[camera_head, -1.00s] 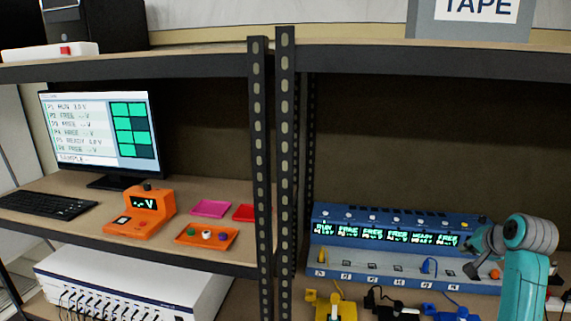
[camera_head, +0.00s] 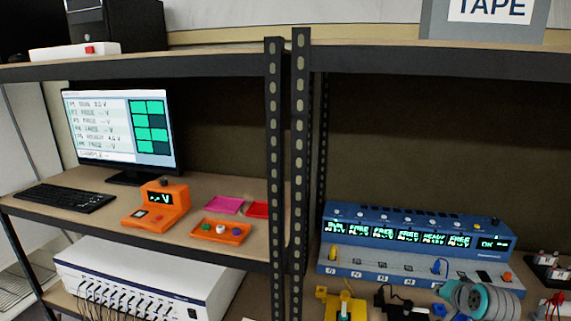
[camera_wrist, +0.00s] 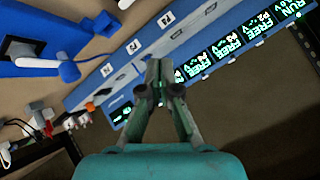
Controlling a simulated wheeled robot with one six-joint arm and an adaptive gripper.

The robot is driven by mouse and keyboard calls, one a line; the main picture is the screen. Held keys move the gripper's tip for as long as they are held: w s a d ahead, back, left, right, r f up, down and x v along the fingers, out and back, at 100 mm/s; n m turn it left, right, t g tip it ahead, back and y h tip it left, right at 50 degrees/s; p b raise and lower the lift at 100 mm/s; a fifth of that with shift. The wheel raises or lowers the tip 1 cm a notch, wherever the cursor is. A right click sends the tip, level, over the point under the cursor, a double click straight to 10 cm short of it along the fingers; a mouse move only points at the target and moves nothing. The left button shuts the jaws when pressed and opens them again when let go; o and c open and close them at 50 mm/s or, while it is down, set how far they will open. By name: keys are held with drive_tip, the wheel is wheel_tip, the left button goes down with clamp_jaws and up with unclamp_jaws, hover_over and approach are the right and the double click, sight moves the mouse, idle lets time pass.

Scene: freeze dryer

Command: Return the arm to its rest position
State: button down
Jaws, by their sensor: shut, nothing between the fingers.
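My gripper (camera_wrist: 158,72) shows in the wrist view with its fingers together and nothing between them. It points toward the blue multi-port unit (camera_wrist: 190,62) and appears apart from it, though the distance is hard to judge. In the head view, part of my teal and grey arm (camera_head: 480,299) is low at the right, in front of the blue unit (camera_head: 345,231). The gripper's fingers cannot be made out there. The unit's displays are lit, and yellow and blue plugs stand in its front.
A shelf upright (camera_head: 300,150) stands left of the blue unit. On the left shelf are a monitor (camera_head: 98,128), a keyboard (camera_head: 62,197), an orange meter (camera_head: 158,203) and an orange tray (camera_head: 240,238). A white instrument (camera_head: 150,280) sits below. Yellow and black devices lie before the blue unit.

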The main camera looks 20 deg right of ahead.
drive_tip(key=s+a+f+n+t, duration=0.15)
drive_tip(key=s+a+f, duration=0.25)
drive_tip(key=a+f, duration=0.8)
drive_tip(key=s+a+f+n, duration=0.2)
drive_tip(key=s+a, duration=0.3)
drive_tip(key=a, duration=0.2)
drive_tip(key=s+a+f+n, duration=0.25)
drive_tip(key=s+a, duration=0.25)
drive_tip(key=a, duration=0.3)
drive_tip(key=s+a+r+n+t+y, duration=0.1)
drive_tip(key=s+a+r, duration=0.3)
drive_tip(key=s, duration=0.5)
drive_tip(key=s+a+r+n+t+y, duration=0.1)
drive_tip(key=s+a+r+n, duration=0.2)
drive_tip(key=s, duration=0.5)
drive_tip(key=s+a+r+n+t+y, duration=0.2)
drive_tip(key=s+a+r, duration=0.3)
drive_tip(key=s, duration=0.4)
drive_tip(key=shift+s+a+n, duration=0.35)
drive_tip(key=shift+a+n, duration=0.05)
drive_tip(key=shift+a, duration=0.4)
